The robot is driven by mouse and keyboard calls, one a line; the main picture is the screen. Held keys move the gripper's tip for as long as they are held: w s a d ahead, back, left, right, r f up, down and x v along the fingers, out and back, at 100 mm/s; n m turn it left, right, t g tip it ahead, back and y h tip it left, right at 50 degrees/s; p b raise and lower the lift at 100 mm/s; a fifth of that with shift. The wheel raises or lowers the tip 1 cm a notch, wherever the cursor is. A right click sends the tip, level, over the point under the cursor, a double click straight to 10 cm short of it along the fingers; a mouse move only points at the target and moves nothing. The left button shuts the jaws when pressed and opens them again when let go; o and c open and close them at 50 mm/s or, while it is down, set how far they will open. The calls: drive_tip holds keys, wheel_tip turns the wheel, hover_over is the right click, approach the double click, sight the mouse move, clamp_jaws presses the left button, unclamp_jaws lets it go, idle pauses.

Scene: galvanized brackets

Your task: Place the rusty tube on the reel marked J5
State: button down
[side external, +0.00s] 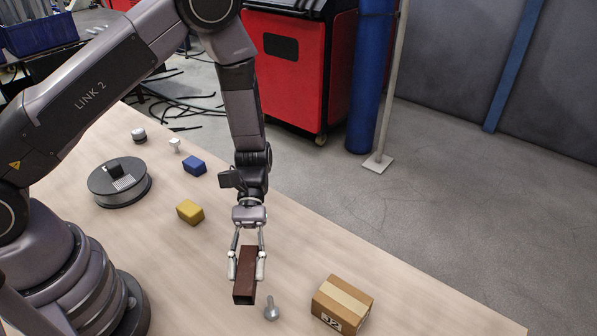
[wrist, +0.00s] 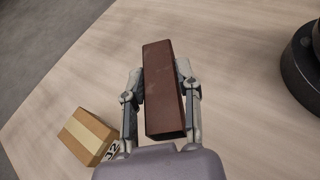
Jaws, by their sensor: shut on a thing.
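The rusty tube (side external: 245,277) is a dark red-brown square bar. My gripper (side external: 247,266) is shut on it, with one finger on each long side. In the wrist view the tube (wrist: 164,90) lies lengthwise between the fingers of my gripper (wrist: 161,97). I cannot tell how far it is above the table. A round dark grey reel (side external: 120,190) lies flat at the left of the table, well away from my gripper. A small black block and a pale striped patch show on its top. No J5 mark is readable on it.
A cardboard box (side external: 342,304) with a black-and-white mark stands right of the tube; it also shows in the wrist view (wrist: 87,136). A bolt (side external: 271,309) is close to the tube.

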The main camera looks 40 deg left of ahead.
drive_tip(key=s+a+r+m+g+y, duration=0.15)
drive_tip(key=a+m+y, duration=0.35)
drive_tip(key=a, duration=0.8)
drive_tip(key=s+a+f+m+g+y, duration=0.15)
drive_tip(key=a+m+y, duration=0.4)
drive_tip(key=a, duration=0.85)
wheel_tip(320, 180, up, 4)
drive_tip(key=f+m+t+y, duration=0.1)
drive_tip(key=m+t+y, duration=0.7)
drive_tip(key=m+y, duration=0.3)
hover_over(114, 164)
drive_tip(key=shift+h, duration=0.25)
wheel_tip(114, 164, down, 7)
drive_tip(key=shift+a+r, duration=0.1)
drive_tip(key=c, duration=0.8)
unclamp_jaws()
